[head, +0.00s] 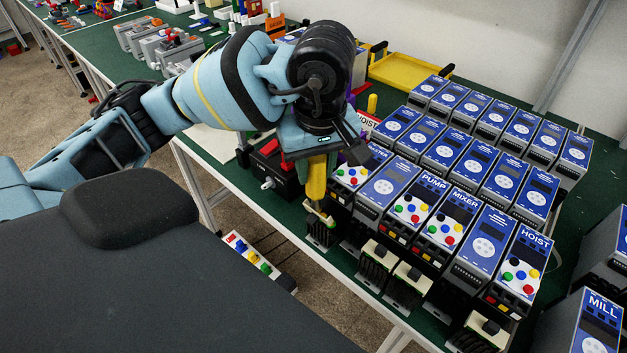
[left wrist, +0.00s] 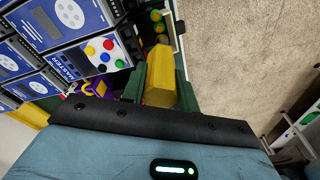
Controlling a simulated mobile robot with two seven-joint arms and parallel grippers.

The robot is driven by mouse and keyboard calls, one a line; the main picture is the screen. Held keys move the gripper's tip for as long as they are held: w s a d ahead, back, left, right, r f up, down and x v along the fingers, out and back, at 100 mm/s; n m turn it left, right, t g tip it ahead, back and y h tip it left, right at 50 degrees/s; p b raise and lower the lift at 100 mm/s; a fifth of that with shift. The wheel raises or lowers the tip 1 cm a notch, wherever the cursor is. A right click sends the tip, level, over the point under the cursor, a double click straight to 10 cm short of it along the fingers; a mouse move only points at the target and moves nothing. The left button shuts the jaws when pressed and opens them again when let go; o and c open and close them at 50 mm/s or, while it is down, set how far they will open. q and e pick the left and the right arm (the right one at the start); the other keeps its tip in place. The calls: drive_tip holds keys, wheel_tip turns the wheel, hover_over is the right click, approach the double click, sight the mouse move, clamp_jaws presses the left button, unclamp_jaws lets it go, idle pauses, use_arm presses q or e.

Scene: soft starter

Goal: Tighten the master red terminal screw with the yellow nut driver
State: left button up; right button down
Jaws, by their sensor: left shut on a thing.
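My left gripper (head: 316,168) is shut on the yellow nut driver (head: 316,181), which hangs shaft down at the table's front edge. In the left wrist view the yellow handle (left wrist: 160,84) sits between the dark green fingers. The MASTER unit (left wrist: 75,67) lies just left of the driver there, with blue, red, green, yellow and black screws on its white panel. Its red screw (left wrist: 108,44) is in plain sight, apart from the driver. In the head view the unit's panel (head: 352,177) is beside the gripper and partly hidden. My right gripper is not in view.
Rows of blue and grey starter units fill the table, with PUMP (head: 417,205), MIXER (head: 447,221) and HOIST (head: 520,265) to the right. Black connectors with cream tops line the front edge. A yellow tray (head: 400,72) stands behind. A button strip (head: 250,252) is lower left.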

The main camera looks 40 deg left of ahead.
use_arm(q)
drive_tip(key=n+p, duration=0.1)
drive_tip(key=n, duration=0.2)
drive_tip(key=shift+r, duration=0.2)
drive_tip(key=shift+f+n+g+p, duration=0.1)
drive_tip(key=shift+n+g+p, duration=0.25)
drive_tip(key=shift+n, duration=0.55)
drive_tip(key=shift+f, duration=0.1)
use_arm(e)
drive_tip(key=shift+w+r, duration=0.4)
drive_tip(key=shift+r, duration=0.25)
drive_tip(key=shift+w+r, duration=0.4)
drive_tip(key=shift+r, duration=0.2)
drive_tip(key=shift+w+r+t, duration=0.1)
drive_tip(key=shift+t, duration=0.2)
use_arm(q)
drive_tip(key=shift+r, duration=0.6)
drive_tip(key=shift+p, duration=0.3)
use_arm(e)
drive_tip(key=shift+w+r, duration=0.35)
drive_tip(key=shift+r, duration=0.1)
